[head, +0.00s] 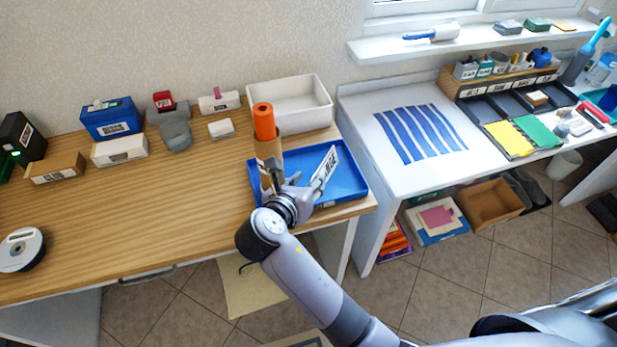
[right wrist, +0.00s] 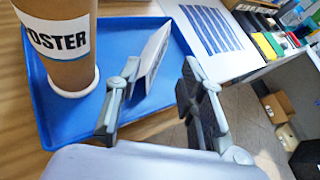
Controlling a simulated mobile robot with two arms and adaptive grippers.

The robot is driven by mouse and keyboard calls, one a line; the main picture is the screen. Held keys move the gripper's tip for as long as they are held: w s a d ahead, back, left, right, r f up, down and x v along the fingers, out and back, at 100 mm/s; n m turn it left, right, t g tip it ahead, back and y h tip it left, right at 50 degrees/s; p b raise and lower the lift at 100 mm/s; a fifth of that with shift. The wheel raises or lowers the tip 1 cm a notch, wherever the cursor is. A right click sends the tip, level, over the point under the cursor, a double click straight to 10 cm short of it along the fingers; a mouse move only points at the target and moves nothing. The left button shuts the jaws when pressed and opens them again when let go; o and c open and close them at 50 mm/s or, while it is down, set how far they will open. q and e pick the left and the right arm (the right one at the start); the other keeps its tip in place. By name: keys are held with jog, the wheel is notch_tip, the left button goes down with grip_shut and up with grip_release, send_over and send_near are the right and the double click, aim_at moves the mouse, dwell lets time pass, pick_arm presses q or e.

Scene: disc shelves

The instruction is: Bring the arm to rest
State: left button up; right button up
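My right gripper (head: 284,183) reaches over the blue tray (head: 345,186) at the right end of the wooden desk. In the right wrist view its two fingers (right wrist: 160,78) are apart with nothing held between them. A brown tube with an orange top (head: 264,122) stands upright on the tray, just beyond the gripper. In the right wrist view the tube (right wrist: 68,42), labelled "POSTER", is left of the fingers and apart from them. A white lettered card (head: 325,168) leans on the tray to the right of the gripper. My left gripper is not in view.
A white bin (head: 303,104) stands behind the tray. Several small boxes line the desk's back, including a blue one (head: 111,118). A disc stack (head: 21,249) sits at the left front. The desk's middle is clear. A white table (head: 385,160) stands to the right.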

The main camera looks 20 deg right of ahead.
jog(key=s+d+f+m+g+y, duration=0.35)
jog(key=s+d+f+m, duration=0.25)
jog(key=s+f+m, duration=0.55)
jog(key=s+d+r+m+g+y, duration=0.2)
jog(key=s+m+g+y, duration=0.15)
jog(key=s+m, duration=1.2)
notch_tip(320, 180, down, 27)
jog(key=w+m+g, duration=0.1)
jog(key=m, duration=0.1)
jog(key=s+d+f+g, duration=0.1)
jog(key=s+d+f, duration=0.2)
jog(key=s+f, duration=1.2)
jog(key=shift+s, duration=0.65)
